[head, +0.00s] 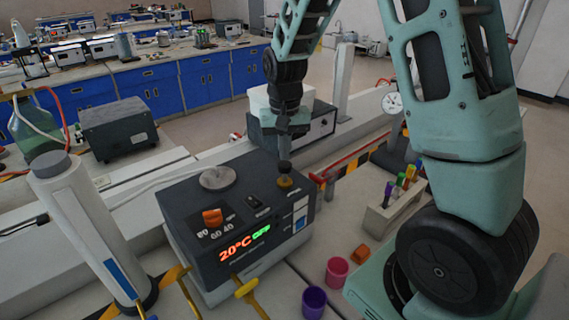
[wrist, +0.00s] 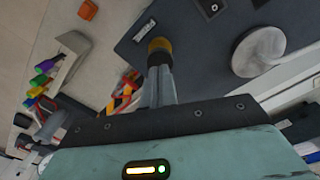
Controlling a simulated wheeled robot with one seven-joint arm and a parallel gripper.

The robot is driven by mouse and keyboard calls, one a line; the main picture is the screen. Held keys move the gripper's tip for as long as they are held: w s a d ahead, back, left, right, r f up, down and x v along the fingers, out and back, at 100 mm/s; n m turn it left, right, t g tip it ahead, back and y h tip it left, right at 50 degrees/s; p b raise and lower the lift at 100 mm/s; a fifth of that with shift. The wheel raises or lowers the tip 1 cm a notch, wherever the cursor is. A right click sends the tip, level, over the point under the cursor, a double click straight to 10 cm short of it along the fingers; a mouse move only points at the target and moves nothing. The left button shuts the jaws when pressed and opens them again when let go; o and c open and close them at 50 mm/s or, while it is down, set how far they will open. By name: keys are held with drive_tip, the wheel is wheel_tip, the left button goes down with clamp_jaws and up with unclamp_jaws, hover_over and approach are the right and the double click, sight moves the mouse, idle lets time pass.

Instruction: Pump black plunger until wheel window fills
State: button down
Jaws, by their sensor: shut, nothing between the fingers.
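A dark grey box-shaped device (head: 190,207) stands on the bench, with a lit display (head: 243,243) reading 20°C and green letters. A brass collar (head: 286,183) sits on its top right; it also shows at my fingertips in the wrist view (wrist: 160,44). I cannot tell which window belongs to a wheel.
A silver disc (head: 217,178) and an orange switch (head: 212,217) are on the device. A white cylinder (head: 85,225) stands left. Pink (head: 337,270) and purple (head: 313,302) cups stand in front. A marker rack (head: 392,210) is right; a grey box (head: 118,128) stands behind left.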

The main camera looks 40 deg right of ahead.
sight(285, 164)
drive_tip(key=shift+f, duration=0.1)
drive_tip(key=shift+f+b, duration=1.2)
drive_tip(key=shift+f, duration=0.6)
drive_tip(key=shift+r, duration=0.1)
drive_tip(key=shift+r+p, duration=1.7)
drive_tip(key=shift+r, duration=0.15)
drive_tip(key=shift+f, duration=0.1)
